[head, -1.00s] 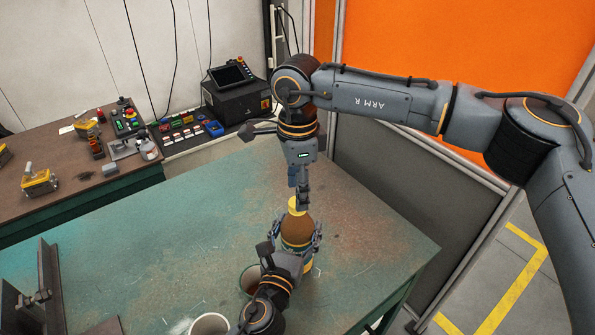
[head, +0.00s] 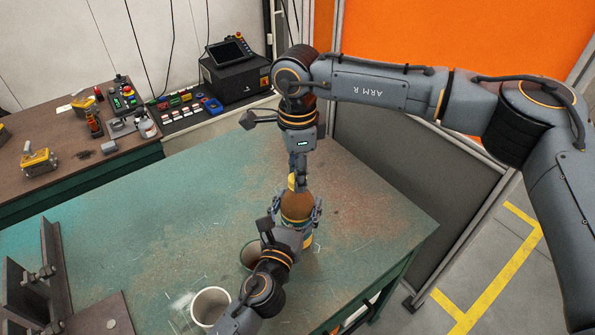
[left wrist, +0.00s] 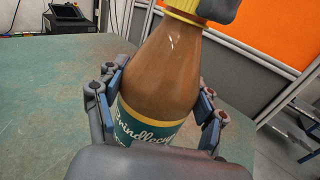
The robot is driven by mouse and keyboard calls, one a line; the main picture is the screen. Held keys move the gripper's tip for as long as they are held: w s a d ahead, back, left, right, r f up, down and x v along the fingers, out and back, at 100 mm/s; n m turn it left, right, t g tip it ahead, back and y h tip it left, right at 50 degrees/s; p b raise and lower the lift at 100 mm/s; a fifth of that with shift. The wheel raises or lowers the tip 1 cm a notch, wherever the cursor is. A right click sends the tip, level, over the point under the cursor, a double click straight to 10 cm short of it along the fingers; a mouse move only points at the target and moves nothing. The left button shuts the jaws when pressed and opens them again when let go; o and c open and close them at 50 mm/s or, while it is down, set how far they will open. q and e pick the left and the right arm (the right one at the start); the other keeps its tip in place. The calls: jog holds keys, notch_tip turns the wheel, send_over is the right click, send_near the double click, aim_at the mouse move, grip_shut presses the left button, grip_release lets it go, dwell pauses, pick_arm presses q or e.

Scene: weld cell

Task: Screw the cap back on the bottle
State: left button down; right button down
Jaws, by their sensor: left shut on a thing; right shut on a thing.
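The brown bottle (head: 296,207) stands on the green table (head: 190,235). My left gripper (head: 296,222) is shut around its body from the near side; the left wrist view shows the fingers on both sides of the bottle (left wrist: 162,75) and a green label (left wrist: 145,128). The yellow cap (head: 292,183) is at the bottle's neck; it also shows at the top of the left wrist view (left wrist: 186,8). My right gripper (head: 297,180) comes down from above and is shut on the cap, partly hiding it. I cannot tell how far the cap is threaded.
Dark metal brackets (head: 50,275) stand at the left. A brown side bench (head: 75,165) holds tools and controls. The table's middle left is clear.

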jog(key=m, duration=0.3)
jog(key=shift+m, duration=0.4)
jog(key=c, duration=0.8)
grip_release()
jog(key=shift+c, duration=0.2)
notch_tip(320, 180, up, 12)
pick_arm(q)
jog(key=shift+c, duration=0.4)
grip_release()
